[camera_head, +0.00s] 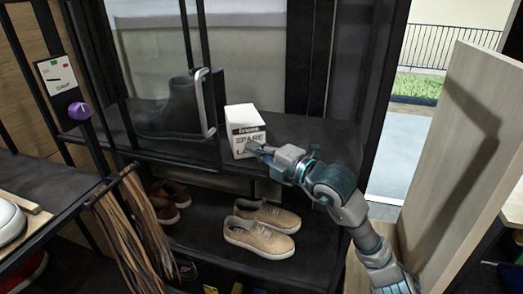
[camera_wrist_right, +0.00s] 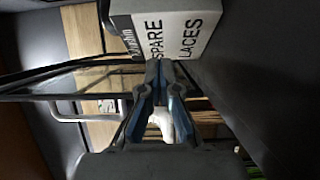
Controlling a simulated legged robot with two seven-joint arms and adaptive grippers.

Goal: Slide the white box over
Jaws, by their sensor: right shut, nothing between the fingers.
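The white box (camera_head: 243,126), printed "SPARE LACES" with a dark band along its top edge, stands upright on the dark upper shelf (camera_head: 310,136) in the head view. In the right wrist view the white box (camera_wrist_right: 175,32) fills the top middle, its lettered face toward the camera. My right gripper (camera_head: 255,150) is shut and empty at the lower right of the box's front. In the right wrist view its fingertips (camera_wrist_right: 160,68) are together, close to the box's lower edge. Whether they touch the box I cannot tell. My left gripper is in neither view.
A dark boot (camera_head: 168,108) stands left of the box, behind a glass panel with a pale handle (camera_head: 206,100). Tan sneakers (camera_head: 262,225) and brown shoes (camera_head: 170,198) sit on the lower shelf. Brown laces (camera_head: 135,225) hang at left. The upper shelf right of the box is clear.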

